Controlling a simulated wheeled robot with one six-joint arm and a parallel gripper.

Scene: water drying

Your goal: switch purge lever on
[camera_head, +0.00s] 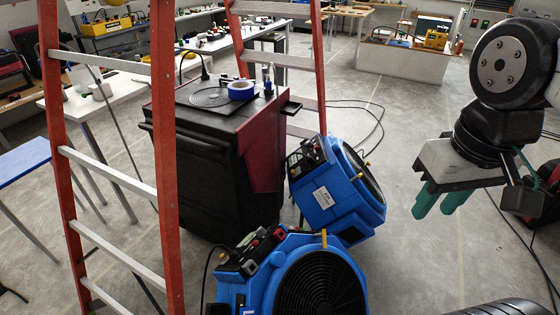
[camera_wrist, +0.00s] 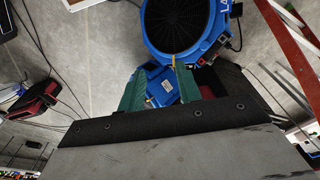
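No part is clearly marked as the purge lever. A black, dark-red-sided cabinet unit (camera_head: 215,150) stands behind the ladder, with a small dark handle-like part (camera_head: 291,106) at its top right edge; I cannot tell whether this is the lever. My gripper (camera_head: 436,207) hangs at the right in the head view, its green fingers apart and empty, well to the right of the cabinet. The wrist view shows the open fingers (camera_wrist: 160,75) too, with a blue blower beyond them.
Two blue blowers, one at the front (camera_head: 268,270) and one behind it (camera_head: 325,195), stand before and beside the cabinet. An orange ladder (camera_head: 165,150) crosses the left side. Blue tape (camera_head: 240,90) lies on the cabinet. Cables run over the floor; floor between blowers and gripper is mostly clear.

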